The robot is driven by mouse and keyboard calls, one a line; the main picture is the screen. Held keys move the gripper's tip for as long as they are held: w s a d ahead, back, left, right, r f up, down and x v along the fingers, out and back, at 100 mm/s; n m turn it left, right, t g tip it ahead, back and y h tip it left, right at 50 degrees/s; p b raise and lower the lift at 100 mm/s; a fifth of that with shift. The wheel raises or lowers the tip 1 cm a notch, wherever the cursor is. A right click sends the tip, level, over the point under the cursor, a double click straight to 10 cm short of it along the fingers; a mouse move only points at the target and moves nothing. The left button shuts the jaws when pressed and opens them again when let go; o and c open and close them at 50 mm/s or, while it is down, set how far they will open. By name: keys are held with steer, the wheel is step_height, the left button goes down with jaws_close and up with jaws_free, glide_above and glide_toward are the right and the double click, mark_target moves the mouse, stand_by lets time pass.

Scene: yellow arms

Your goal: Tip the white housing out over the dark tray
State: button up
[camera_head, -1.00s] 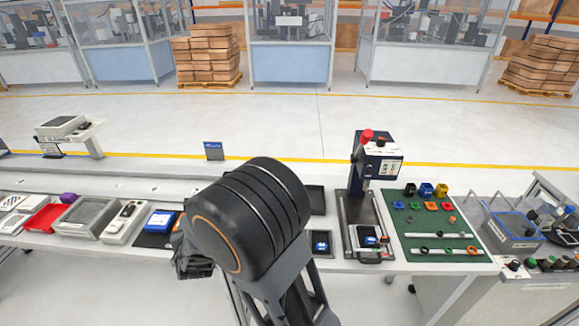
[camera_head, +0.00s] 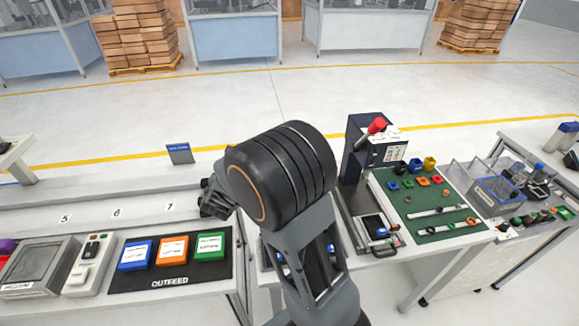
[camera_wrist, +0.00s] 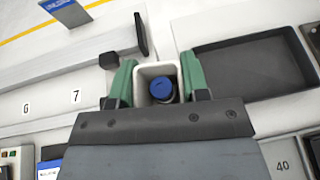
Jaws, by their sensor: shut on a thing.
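The white housing (camera_wrist: 142,74) is between the green fingers of my gripper (camera_wrist: 159,64) in the wrist view. The gripper is shut on it. Its open top faces the camera, and a round blue-topped part (camera_wrist: 162,88) sits inside. The dark tray (camera_wrist: 245,68) is an empty, shallow rectangle just right of the housing in the wrist view; the housing is beside it, not over its middle. In the head view my gripper (camera_head: 214,199) shows only in part at the left of my arm, and the housing cannot be made out there.
A dark OUTFEED mat (camera_head: 158,282) holds blue, orange and green boxes. A press with a red knob (camera_head: 376,126) and a green board (camera_head: 452,232) with small parts stand at the right. A numbered ledge (camera_head: 112,212) runs along the back left.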

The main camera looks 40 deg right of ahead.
steer(key=d+m+g+h, duration=0.6)
steer(key=d+m+g, duration=0.5)
steer(key=d, duration=0.4)
steer(key=s+f+m+y, duration=0.1)
steer(key=f+m+y, duration=0.1)
steer(key=f+y, duration=0.1)
steer(key=s+f+m+y+p, duration=0.1)
steer(key=f+m+y, duration=0.1)
steer(key=f+y, duration=0.2)
steer(key=f+m+y, duration=0.1)
steer(key=f+y, duration=0.2)
steer(key=y, duration=0.3)
steer(key=shift+s+d+f+m+p, duration=0.3)
steer(key=shift+s+d+f+m, duration=0.1)
steer(key=f+y+b, duration=0.1)
steer(key=t+y+b, duration=0.1)
steer(key=y+b, duration=0.1)
steer(key=shift+w+a+f, duration=0.15)
steer(key=shift+a+f, duration=0.05)
steer(key=shift+f, duration=0.2)
steer(key=shift+r, duration=0.15)
